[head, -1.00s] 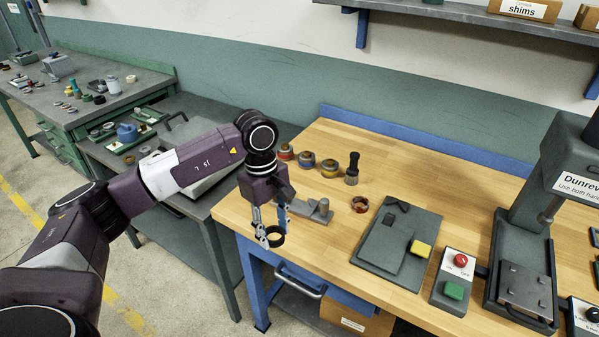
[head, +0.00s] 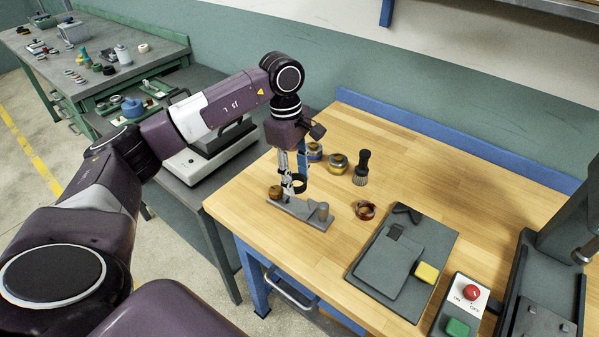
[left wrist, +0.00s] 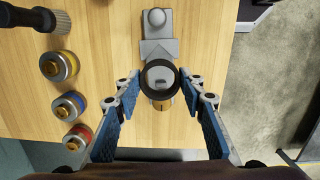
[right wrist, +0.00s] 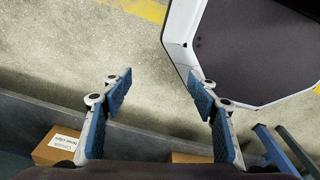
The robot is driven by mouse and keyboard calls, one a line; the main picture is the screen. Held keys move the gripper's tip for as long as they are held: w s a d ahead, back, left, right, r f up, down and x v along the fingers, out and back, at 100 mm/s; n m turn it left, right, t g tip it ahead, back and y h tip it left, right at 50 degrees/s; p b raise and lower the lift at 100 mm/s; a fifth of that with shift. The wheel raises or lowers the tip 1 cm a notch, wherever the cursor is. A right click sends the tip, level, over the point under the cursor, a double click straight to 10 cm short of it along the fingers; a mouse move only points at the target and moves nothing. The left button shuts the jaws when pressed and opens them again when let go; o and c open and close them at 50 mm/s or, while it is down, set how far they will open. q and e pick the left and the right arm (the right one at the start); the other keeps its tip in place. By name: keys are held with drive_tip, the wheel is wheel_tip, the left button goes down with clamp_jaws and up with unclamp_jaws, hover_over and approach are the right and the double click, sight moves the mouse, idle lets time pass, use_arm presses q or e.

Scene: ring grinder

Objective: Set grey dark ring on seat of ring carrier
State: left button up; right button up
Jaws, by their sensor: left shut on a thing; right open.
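The dark ring (left wrist: 142,80) is held between the fingertips of my left gripper (left wrist: 160,84), which is shut on it. In the head view the ring (head: 302,186) hangs from the left gripper (head: 296,178) over the grey ring carrier (head: 296,208). In the left wrist view part of the carrier (left wrist: 158,50) shows through the ring's hole and beyond it. The gap between ring and carrier is hard to judge, and the seat is partly covered. My right gripper (right wrist: 160,85) is open and empty, away from the bench, above the floor.
A brown knob-like piece (head: 275,192) is at the carrier's left end. Small coloured-band rings or spools and a dark brush (head: 362,168) stand behind it. A reddish ring (head: 365,210) lies to the right, beside a grey fixture plate (head: 440,245) with a yellow block.

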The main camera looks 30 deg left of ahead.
sight(298, 206)
use_arm(q)
wheel_tip(298, 206, down, 2)
drive_tip(key=shift+f+b, duration=0.1)
drive_tip(key=shift+b, duration=0.45)
drive_tip(key=shift+f, duration=0.35)
drive_tip(key=shift+f+b, duration=0.6)
drive_tip(key=shift+f, duration=0.35)
drive_tip(key=shift+f+b, duration=0.7)
drive_tip(key=shift+b, duration=0.05)
drive_tip(key=shift+f+b, duration=0.35)
drive_tip(key=shift+f, duration=0.2)
use_arm(e)
drive_tip(key=f, duration=0.2)
drive_tip(key=s+f, duration=0.1)
drive_tip(key=f, duration=0.2)
drive_tip(key=shift+s, duration=0.2)
drive_tip(key=shift+r, duration=0.1)
